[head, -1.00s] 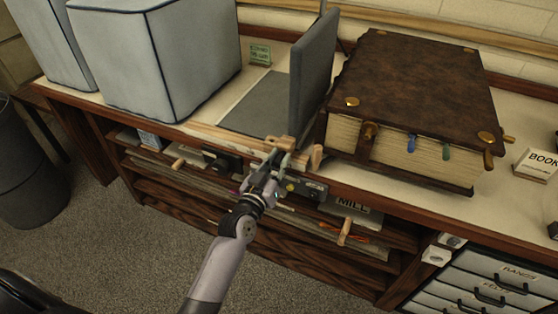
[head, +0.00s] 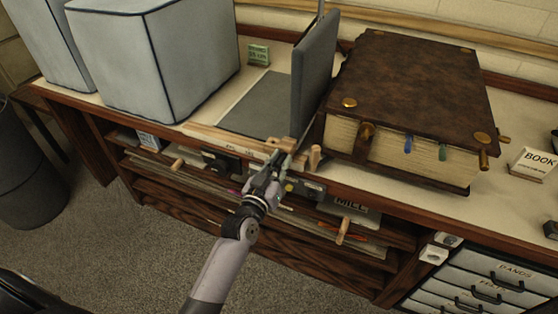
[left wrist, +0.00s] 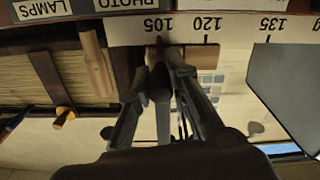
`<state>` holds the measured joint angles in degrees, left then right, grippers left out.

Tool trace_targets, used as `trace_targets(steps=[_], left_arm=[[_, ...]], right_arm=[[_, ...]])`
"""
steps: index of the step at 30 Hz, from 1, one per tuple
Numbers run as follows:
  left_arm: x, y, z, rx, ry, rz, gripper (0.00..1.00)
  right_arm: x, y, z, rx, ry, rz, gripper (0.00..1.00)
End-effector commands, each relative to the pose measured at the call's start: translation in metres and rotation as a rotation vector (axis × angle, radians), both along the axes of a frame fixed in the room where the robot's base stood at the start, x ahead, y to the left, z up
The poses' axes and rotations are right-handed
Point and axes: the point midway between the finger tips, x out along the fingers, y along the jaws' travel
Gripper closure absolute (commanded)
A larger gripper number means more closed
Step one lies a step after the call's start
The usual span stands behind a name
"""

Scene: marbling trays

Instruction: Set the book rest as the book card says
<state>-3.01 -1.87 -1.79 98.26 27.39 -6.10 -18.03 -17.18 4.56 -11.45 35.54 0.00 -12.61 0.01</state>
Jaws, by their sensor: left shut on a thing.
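The book rest has a grey panel (head: 315,75) standing nearly upright, beside a flat grey base (head: 256,104) with a wooden front strip (head: 225,139). My left gripper (head: 280,160) is at the front right end of the strip, below the panel. The left wrist view shows its fingers (left wrist: 160,68) shut around a small reddish lever (left wrist: 159,44), mostly hidden by them. The lever's tip is at the 105 mark of an angle scale (left wrist: 185,28), which also shows 120 and 135. The book card (head: 533,163) reads BOOK; its smaller line is illegible. My right gripper is not in view.
A thick brown book (head: 415,85) lies right of the panel. Pale grey covered boxes (head: 160,60) stand to the left. Open shelves and labelled drawers (head: 490,285) are below the top.

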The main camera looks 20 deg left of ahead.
Motion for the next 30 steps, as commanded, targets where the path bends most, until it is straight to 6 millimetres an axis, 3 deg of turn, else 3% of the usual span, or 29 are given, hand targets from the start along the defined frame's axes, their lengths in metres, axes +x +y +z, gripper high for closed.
trace_targets(steps=[10, 20, 23, 30], left_arm=[[0.000, 0.000, 0.000, -0.001, 0.000, 0.000, 0.62], [-0.002, 0.000, 0.000, -0.001, 0.000, 0.000, 0.62], [-0.012, 0.001, -0.002, -0.001, 0.002, 0.000, 0.62], [-0.061, 0.004, -0.002, -0.001, 0.004, -0.001, 0.62]], right_arm=[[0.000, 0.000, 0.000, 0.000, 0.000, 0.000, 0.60], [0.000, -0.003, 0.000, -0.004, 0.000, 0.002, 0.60], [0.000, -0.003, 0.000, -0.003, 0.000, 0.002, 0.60], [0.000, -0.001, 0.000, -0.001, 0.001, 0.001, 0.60]])
